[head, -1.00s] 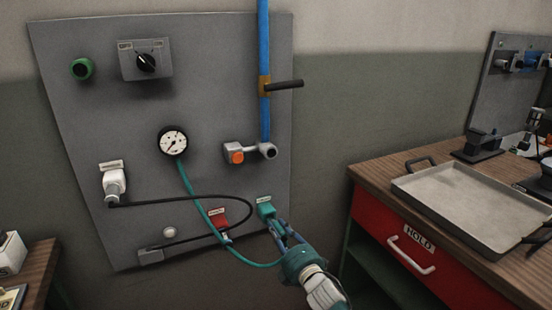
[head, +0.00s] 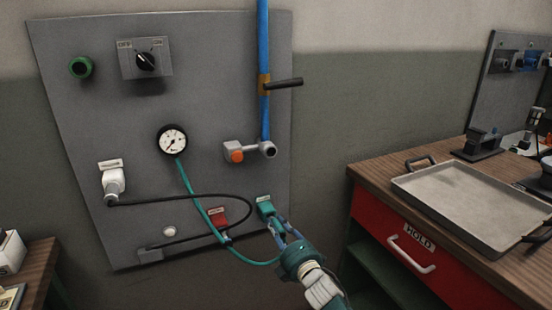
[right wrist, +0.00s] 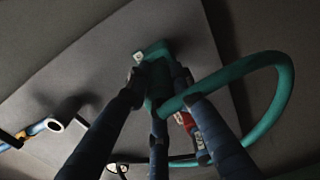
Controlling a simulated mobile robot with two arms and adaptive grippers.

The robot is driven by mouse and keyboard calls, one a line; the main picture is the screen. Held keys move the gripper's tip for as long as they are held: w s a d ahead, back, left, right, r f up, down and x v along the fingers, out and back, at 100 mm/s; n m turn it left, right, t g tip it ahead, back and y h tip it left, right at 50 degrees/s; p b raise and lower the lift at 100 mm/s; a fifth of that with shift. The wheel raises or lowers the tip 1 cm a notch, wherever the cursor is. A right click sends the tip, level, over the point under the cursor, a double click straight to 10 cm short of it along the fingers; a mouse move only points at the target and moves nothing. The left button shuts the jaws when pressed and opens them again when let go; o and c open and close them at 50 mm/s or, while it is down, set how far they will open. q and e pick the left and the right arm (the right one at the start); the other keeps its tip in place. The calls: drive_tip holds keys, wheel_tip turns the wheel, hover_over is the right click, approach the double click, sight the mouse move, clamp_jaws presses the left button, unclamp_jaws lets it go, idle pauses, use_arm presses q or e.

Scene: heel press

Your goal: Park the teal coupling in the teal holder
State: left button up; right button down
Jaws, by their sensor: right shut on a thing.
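The teal holder (head: 264,206) is mounted low on the right side of the grey wall panel. It also shows at the top centre of the right wrist view (right wrist: 152,51). My right gripper (head: 276,226) is just below and to the right of it, shut on the teal coupling (right wrist: 158,88). The coupling is at or very near the holder; I cannot tell if it is seated. In the head view the fingers mostly hide it. Its teal hose (head: 189,184) runs from the gauge (head: 172,140) down and round to the gripper. My left gripper is out of view.
A red holder (head: 217,215) is left of the teal one, with the hose passing close by. A black cable (head: 180,198) from a white plug (head: 113,180) loops across the panel. A workbench (head: 375,172) with a tray (head: 460,205) stands at the right.

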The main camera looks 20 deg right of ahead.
sight(282, 234)
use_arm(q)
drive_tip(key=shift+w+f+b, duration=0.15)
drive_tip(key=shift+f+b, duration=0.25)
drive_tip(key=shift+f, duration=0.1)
use_arm(e)
drive_tip(key=shift+w+a, duration=0.1)
drive_tip(key=shift+w, duration=0.75)
drive_tip(key=c, duration=1.4)
unclamp_jaws()
drive_tip(key=shift+f, duration=0.1)
drive_tip(key=s, duration=0.8)
drive_tip(key=shift+d, duration=0.2)
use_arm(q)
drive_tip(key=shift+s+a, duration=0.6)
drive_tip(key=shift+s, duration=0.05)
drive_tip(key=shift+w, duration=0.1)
use_arm(e)
drive_tip(key=shift+w, duration=0.15)
